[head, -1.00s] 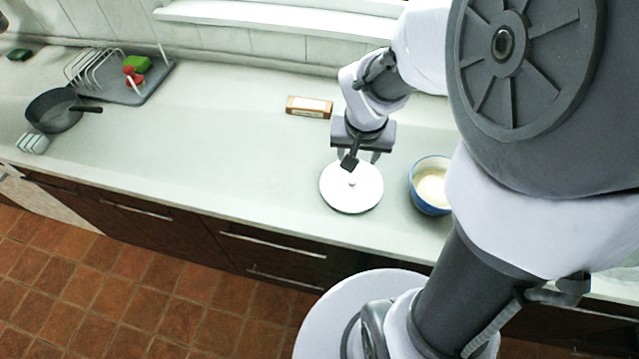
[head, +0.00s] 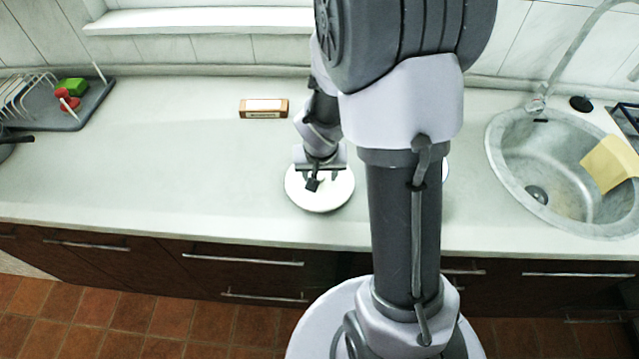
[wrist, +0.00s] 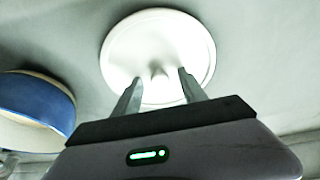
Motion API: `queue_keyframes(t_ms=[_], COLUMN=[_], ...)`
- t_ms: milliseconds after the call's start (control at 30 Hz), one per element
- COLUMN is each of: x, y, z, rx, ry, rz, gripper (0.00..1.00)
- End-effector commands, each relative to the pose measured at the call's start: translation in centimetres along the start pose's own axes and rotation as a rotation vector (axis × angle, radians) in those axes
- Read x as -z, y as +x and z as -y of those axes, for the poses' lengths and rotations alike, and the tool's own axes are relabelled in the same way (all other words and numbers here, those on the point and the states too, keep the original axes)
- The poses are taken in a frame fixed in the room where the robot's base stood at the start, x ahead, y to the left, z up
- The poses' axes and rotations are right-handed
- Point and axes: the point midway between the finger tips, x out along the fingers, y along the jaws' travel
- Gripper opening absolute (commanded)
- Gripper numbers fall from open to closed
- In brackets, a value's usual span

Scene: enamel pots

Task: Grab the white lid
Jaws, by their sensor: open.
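The white lid (head: 330,198) lies flat on the counter, and my gripper (head: 322,178) is over it in the head view. In the wrist view the round lid (wrist: 180,32) with its small central knob fills the upper middle. There my gripper (wrist: 158,85) is open and empty, its two fingers apart on either side of the knob's line. The knob shows just beyond the fingertips, and I cannot tell the exact height of the fingers above the lid.
A blue pot (wrist: 32,105) stands beside the lid in the wrist view; my arm hides most of it in the head view. A small brown box (head: 263,108) is behind the lid. A sink (head: 530,160) with a yellow cloth (head: 610,163) is at right.

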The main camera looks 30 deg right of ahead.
Motion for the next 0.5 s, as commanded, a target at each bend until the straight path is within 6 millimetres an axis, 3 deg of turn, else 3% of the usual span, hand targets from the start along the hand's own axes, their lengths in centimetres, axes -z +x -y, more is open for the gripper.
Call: queue_keyframes(t_ms=[67,300,500], x=[0.03,0.02,0.03], y=[-0.13,-0.15,-0.16], z=[0.01,0.01,0.01], rx=[0.0,0.0,0.0], ry=[0.0,0.0,0.0], rz=[0.0,0.0,0.0], gripper=[0.48,0.01,0.0])
